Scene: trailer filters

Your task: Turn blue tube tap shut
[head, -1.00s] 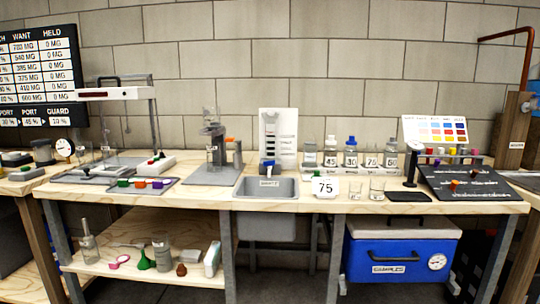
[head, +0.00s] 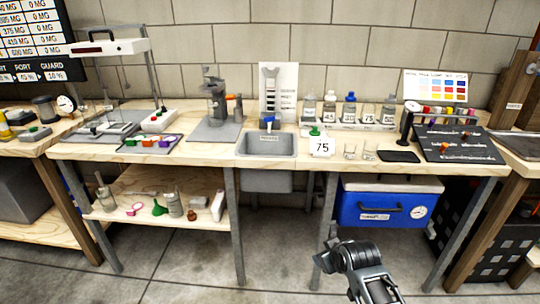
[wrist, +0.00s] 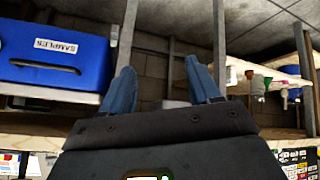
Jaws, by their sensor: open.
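A small blue piece (head: 269,122) stands at the back edge of the grey sink (head: 266,144), near a white scale card. It is too small to tell whether it is the blue tube tap or how its handle is turned. A tray on the left of the bench holds a green, an orange and a purple piece (head: 167,141). My gripper (wrist: 162,88) shows in the wrist view with its two blue fingers apart and nothing between them. My arm (head: 360,268) is low in front of the bench in the head view, away from the sink.
The blue cooler (head: 388,205) stands under the bench at right and shows upside down in the wrist view (wrist: 55,55). A dark board (head: 452,143) lies farther right. The floor in front is clear.

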